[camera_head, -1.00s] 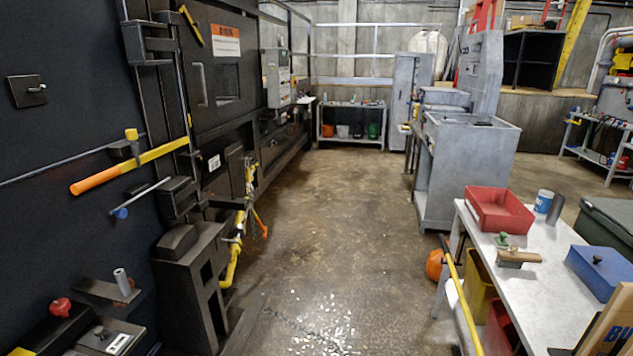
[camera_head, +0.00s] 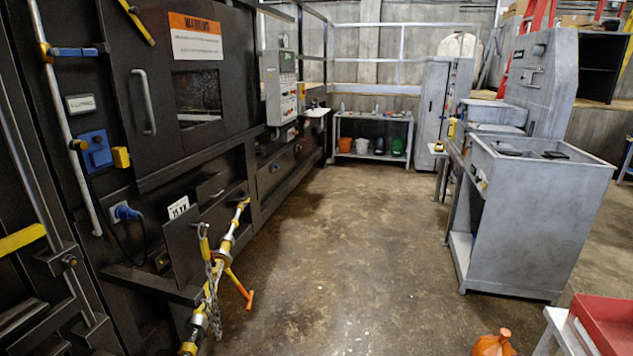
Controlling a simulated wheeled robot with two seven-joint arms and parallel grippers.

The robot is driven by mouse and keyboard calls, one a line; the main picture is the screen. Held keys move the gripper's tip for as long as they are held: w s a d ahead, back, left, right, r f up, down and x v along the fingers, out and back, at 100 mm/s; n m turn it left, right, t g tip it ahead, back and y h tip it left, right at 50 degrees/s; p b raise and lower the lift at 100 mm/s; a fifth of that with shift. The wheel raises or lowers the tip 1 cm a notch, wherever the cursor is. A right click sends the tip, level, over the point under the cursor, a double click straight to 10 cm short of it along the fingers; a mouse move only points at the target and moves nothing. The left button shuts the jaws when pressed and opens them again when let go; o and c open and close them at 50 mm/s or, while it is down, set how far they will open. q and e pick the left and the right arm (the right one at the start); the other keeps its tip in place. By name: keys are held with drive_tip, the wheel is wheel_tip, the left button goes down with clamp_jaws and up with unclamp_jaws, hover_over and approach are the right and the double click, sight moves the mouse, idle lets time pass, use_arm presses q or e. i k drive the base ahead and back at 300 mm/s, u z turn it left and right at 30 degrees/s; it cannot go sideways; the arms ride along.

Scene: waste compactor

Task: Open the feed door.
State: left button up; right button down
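The feed door (camera_head: 165,120) is a dark panel on the compactor's front at the left of the head view. It looks shut. It has a vertical grey handle (camera_head: 145,102) at its left side, a small dark window (camera_head: 198,97) and an orange and white warning sign (camera_head: 196,37) above the window. A blue latch-like box (camera_head: 95,150) and a yellow block (camera_head: 121,157) sit on the frame left of the door. Neither of my grippers shows in the view.
A yellow bar with a chain and orange handle (camera_head: 222,262) stands out from the machine below the door. A control panel (camera_head: 280,88) is right of the door. A grey metal cabinet (camera_head: 535,215) stands at right. The wet concrete floor (camera_head: 345,250) between is clear.

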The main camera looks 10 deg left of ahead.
sight(192, 38)
drive_tip(key=i, duration=3.1)
drive_tip(key=u, duration=1.55)
